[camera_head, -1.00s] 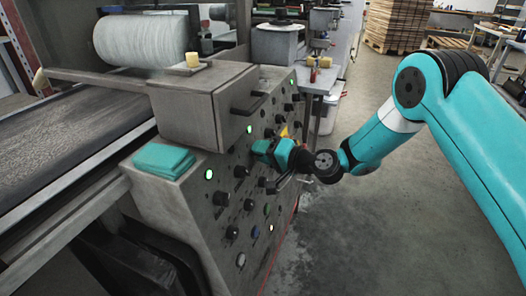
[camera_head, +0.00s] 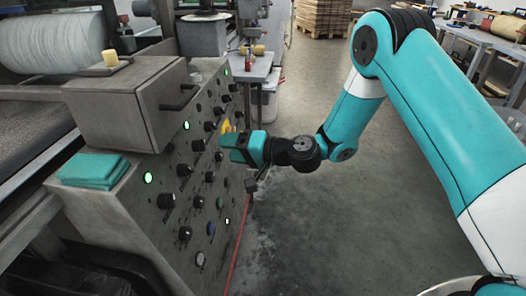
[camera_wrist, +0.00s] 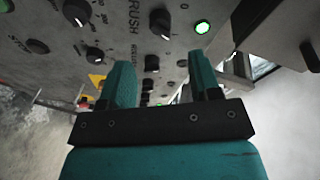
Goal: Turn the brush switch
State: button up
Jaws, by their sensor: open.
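The grey control panel (camera_head: 195,185) carries several black knobs and green lamps. I cannot tell for certain which knob the label names. My gripper (camera_head: 236,148) is in front of the panel's right part. In the wrist view its teal fingers (camera_wrist: 160,75) are apart, with panel knobs showing through the gap and nothing held. Contact with the panel cannot be told.
A grey box with a handle (camera_head: 130,110) juts out above the panel. Teal folded cloths (camera_head: 92,171) lie on the ledge at left. A side table (camera_head: 250,68) stands behind. The floor right of the panel is clear.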

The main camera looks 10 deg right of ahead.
jog(key=v, duration=0.9)
jog(key=shift+b, duration=0.3)
jog(key=shift+d, duration=0.1)
jog(key=s+a+r+n+g+h, duration=0.1)
jog(key=s+a+r+n+g, duration=0.25)
jog(key=s, duration=0.25)
jog(key=s+a+r+n+g+h, duration=0.2)
jog(key=s+r+n+g, duration=0.2)
jog(key=s, duration=0.3)
jog(key=s+d+r+n+g+h, duration=0.1)
jog(key=s+d+r+h, duration=0.2)
jog(key=s, duration=0.4)
jog(key=s+d+r+h, duration=0.2)
jog(key=s+d+h, duration=0.25)
jog(key=s, duration=0.25)
notch_tip(320, 180, up, 16)
jog(key=p, duration=1.6)
jog(key=shift+w+d+y+p, duration=0.15)
jog(key=shift+d+y+p, duration=0.2)
jog(key=shift+y, duration=0.1)
jog(key=shift+f, duration=0.2)
